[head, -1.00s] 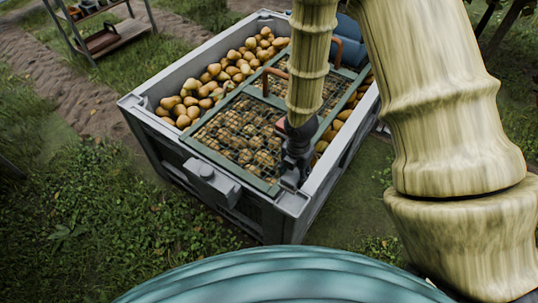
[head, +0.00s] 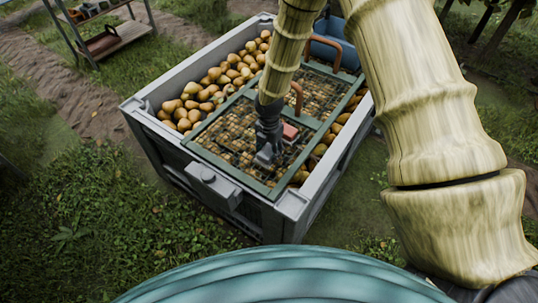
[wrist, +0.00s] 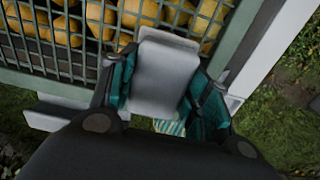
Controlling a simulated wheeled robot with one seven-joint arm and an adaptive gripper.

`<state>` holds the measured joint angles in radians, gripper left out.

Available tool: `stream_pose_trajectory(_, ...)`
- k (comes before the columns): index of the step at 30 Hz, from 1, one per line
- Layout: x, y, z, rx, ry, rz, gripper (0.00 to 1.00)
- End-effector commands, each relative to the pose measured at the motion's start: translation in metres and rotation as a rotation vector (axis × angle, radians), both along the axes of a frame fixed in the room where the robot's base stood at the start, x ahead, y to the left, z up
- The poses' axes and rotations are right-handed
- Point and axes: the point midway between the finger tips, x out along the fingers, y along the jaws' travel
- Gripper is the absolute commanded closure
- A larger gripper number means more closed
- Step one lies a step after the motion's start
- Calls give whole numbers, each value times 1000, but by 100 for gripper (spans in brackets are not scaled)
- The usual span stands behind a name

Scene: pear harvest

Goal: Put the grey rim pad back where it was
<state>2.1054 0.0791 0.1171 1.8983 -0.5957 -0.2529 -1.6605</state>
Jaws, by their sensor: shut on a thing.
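My gripper (head: 267,155) is above the near part of the green mesh frame that lies over the pear bin (head: 316,178). In the wrist view my gripper (wrist: 160,95) is shut on the grey rim pad (wrist: 167,78), with one teal-lined finger on each side of it. In the head view the pad is hard to tell from the gripper's tips. Whether it touches the mesh frame cannot be told.
A grey block (head: 208,178) sits on the bin's near wall. The mesh frame (head: 224,170) has orange-brown handles (head: 297,98). Pears (head: 198,95) lie along its left side. A blue container (head: 335,45) is behind. A shelf (head: 110,42) stands at the back left.

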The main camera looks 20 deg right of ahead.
Motion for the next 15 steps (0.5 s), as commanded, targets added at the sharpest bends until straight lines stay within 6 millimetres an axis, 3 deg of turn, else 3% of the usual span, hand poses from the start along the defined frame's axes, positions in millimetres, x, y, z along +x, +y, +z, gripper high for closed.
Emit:
stream_pose_trajectory(9,-1,0,-29,-1,1,1,78)
stream_pose_trajectory(15,0,0,-31,0,0,0,78)
